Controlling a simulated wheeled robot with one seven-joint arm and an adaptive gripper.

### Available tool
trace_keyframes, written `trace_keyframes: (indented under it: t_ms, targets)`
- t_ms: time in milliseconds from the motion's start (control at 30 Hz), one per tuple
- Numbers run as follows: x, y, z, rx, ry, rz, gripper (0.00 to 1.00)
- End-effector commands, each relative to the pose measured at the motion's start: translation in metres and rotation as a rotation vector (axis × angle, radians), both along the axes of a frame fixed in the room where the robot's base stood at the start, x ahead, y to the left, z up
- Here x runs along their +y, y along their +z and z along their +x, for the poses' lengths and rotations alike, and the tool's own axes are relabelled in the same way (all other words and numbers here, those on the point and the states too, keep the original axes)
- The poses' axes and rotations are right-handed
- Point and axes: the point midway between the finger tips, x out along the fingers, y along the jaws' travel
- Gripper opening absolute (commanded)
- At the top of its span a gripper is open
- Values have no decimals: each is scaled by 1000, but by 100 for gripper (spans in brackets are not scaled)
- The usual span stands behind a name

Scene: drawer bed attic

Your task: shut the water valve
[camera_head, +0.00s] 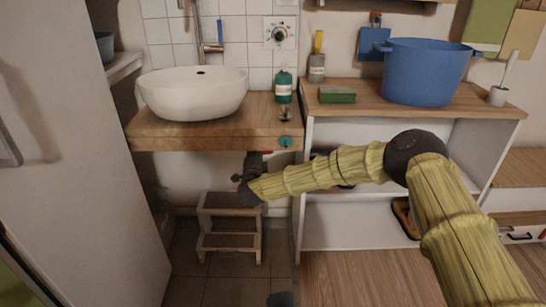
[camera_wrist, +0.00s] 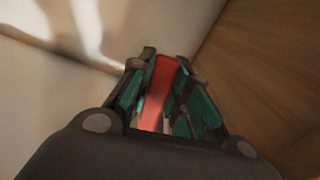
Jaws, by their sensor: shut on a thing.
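The water valve shows as a red lever (camera_wrist: 158,92) in the wrist view. It lies lengthwise between the two green-padded fingers of my gripper (camera_wrist: 164,64), which is shut on it. In the head view my gripper (camera_head: 254,160) is under the front of the wooden sink counter, and only a small bit of red (camera_head: 267,152) shows beside it. The valve's body and any pipe are hidden by the gripper and counter.
A white basin (camera_head: 192,96) stands on the wooden counter (camera_head: 170,134), with a green bottle (camera_head: 283,88) beside it. A step stool (camera_head: 229,224) stands below my gripper. An open shelf unit (camera_head: 320,205) is to the right, bearing a blue pot (camera_head: 422,75). A pale door (camera_head: 70,150) is at left.

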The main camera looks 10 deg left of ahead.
Motion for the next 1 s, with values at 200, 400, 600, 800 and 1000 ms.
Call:
trace_keyframes:
  t_ms: [200,400,600,800,1000]
  targets:
    - [13,2,-3,4,11,26,0]
    - [14,3,-3,4,13,28,0]
    - [14,4,-3,3,13,28,31]
    - [12,3,-3,3,11,26,41]
    - [12,3,-4,3,12,25,41]
